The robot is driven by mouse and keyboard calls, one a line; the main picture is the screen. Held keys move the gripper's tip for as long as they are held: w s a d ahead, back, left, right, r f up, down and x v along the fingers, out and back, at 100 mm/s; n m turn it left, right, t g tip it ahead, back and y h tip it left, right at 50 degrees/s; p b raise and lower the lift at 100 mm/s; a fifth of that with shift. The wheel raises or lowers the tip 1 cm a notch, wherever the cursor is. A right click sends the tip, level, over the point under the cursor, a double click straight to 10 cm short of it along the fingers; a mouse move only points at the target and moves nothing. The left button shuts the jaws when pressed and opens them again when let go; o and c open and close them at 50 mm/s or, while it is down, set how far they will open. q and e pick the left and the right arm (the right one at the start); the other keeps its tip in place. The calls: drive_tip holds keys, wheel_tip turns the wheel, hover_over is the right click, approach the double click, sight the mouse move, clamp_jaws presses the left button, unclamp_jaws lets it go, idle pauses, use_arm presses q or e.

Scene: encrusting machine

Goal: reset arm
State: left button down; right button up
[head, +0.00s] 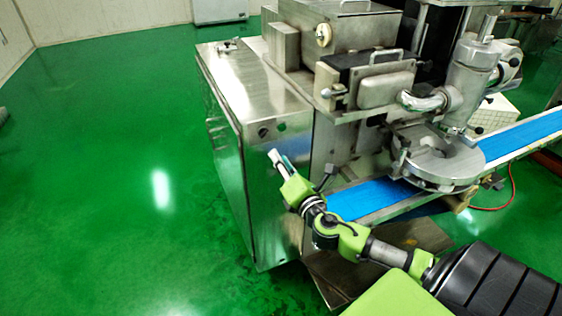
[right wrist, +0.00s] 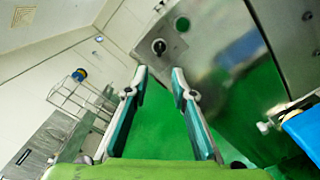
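My right arm reaches in from the lower right of the head view. Its gripper (head: 278,160) is in front of the metal side panel of the encrusting machine (head: 262,95). In the right wrist view the two fingers of my right gripper (right wrist: 160,82) stand apart with nothing between them. A dark round knob (right wrist: 159,46) on the machine panel shows beyond the fingertips; it also shows in the head view (head: 263,132). I cannot tell the exact gap between the fingertips and the panel. My left gripper is not in view.
A blue conveyor belt (head: 370,198) runs under the machine's round metal head (head: 442,160), close to my right forearm. The green floor (head: 110,150) at the left is clear. A wire rack (right wrist: 75,97) stands at the left of the right wrist view.

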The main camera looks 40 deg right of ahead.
idle(0.5)
drive_tip(key=s+a+f+m+g+h, duration=0.1)
drive_tip(key=s+a+f+m+g, duration=0.1)
drive_tip(key=s+f+m+g, duration=0.35)
drive_tip(key=s+a+f+m+g, duration=0.2)
drive_tip(key=s+a+f+m, duration=0.1)
drive_tip(key=s+f+m, duration=0.4)
drive_tip(key=s+a+f+m+g+y, duration=0.3)
drive_tip(key=s+a+m, duration=0.2)
drive_tip(key=s+a, duration=0.3)
drive_tip(key=s+a+f+m+g+y, duration=0.2)
drive_tip(key=s+a+m+g, duration=0.2)
drive_tip(key=s+a, duration=0.45)
drive_tip(key=s+d+f+b, duration=0.1)
drive_tip(key=s+f, duration=0.1)
drive_tip(key=f, duration=1.2)
drive_tip(key=s+d+f+b, duration=0.1)
drive_tip(key=f, duration=1.3)
drive_tip(key=s+d+f+g+b, duration=0.1)
drive_tip(key=s+d+f+g, duration=0.1)
drive_tip(key=s+f, duration=1.5)
drive_tip(key=shift+d+f, duration=0.15)
drive_tip(key=shift+d, duration=0.3)
